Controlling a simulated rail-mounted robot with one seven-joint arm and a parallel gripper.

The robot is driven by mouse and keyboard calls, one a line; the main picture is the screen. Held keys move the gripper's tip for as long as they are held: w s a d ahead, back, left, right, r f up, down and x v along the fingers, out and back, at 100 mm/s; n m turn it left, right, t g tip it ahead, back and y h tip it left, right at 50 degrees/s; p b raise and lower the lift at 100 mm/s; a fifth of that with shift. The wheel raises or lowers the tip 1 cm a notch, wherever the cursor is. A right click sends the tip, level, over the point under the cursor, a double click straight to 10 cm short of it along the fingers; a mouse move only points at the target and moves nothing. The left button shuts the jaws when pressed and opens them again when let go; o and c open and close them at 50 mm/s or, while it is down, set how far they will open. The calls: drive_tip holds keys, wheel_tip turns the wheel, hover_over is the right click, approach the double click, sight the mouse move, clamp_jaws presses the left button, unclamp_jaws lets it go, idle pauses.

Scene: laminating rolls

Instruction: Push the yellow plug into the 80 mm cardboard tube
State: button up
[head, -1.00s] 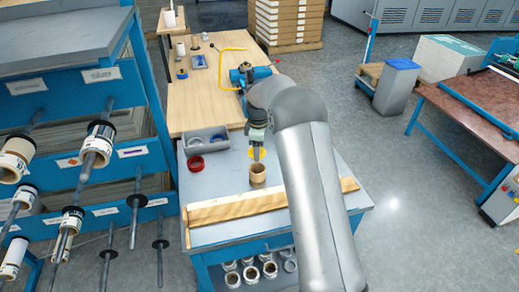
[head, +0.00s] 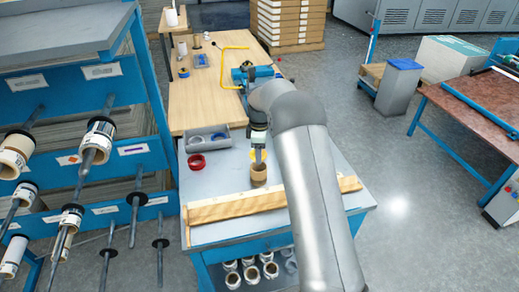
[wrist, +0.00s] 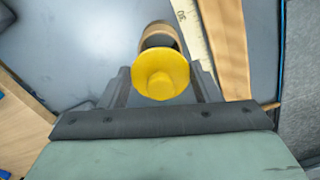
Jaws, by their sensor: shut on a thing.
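The yellow plug (wrist: 160,73) is held between the two fingers of my gripper (head: 258,153), with its round knob facing the wrist camera. In the head view the plug (head: 262,157) shows as a small yellow patch, partly hidden by the fingers. The brown cardboard tube (head: 259,175) stands upright on the grey table top, just below the plug in the picture. In the wrist view the tube (wrist: 158,35) lies beyond the plug, which covers part of it. I cannot tell whether plug and tube touch.
A wooden bar (head: 235,207) with a measuring strip runs along the table's front. A red ring (head: 196,162) and a grey bin (head: 206,140) are on the left of the table. Bare table lies left of the tube. Racks with rolls stand at the far left.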

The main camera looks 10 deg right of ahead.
sight(259, 173)
wheel_tip(259, 173, down, 6)
drive_tip(key=b, duration=0.3)
drive_tip(key=shift+s, duration=0.1)
idle(0.8)
drive_tip(key=shift+s+f, duration=0.15)
drive_tip(key=shift+f, duration=0.05)
idle(0.4)
drive_tip(key=o, duration=1.1)
drive_tip(key=shift+c, duration=0.2)
